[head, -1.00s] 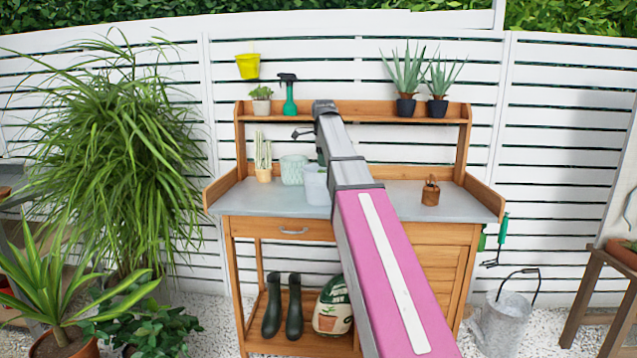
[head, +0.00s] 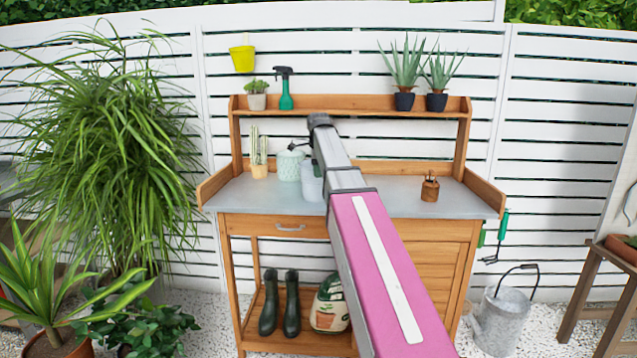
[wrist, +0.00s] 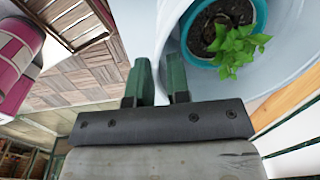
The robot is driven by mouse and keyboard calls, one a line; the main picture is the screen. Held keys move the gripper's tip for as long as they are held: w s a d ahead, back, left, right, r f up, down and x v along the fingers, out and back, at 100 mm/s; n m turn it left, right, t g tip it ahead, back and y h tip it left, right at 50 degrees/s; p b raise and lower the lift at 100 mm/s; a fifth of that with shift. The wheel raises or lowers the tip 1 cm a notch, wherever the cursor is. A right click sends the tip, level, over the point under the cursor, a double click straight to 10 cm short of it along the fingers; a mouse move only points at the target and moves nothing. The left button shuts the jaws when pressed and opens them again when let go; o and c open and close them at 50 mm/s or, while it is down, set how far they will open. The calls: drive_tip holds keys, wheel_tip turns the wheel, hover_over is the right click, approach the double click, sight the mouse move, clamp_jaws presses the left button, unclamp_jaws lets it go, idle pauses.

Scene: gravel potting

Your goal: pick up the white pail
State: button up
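The white pail (head: 311,182) stands on the potting bench, left of my forearm in the head view, partly hidden by my arm. In the wrist view its pale curved wall (wrist: 143,28) fills the top middle. A teal pot with a leafy green plant (wrist: 232,44) shows within the pail's rounded outline. My gripper (wrist: 159,78) has its two green fingers at the pail's wall, one on either side of it. A narrow gap shows between the fingers. Contact with the wall is hard to make out. In the head view my gripper is mostly hidden behind my arm.
A mint textured pot (head: 289,166) stands close left of the pail, with a potted cactus (head: 259,160) beyond it. A small rusty pot (head: 430,188) stands on the right of the grey benchtop (head: 400,205). The shelf above holds a spray bottle (head: 286,92) and potted plants.

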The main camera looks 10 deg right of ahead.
sight(312, 186)
drive_tip(key=f, duration=0.3)
drive_tip(key=shift+w+f, duration=0.15)
drive_tip(key=shift+w, duration=0.1)
clamp_jaws()
drive_tip(key=shift+r, duration=0.2)
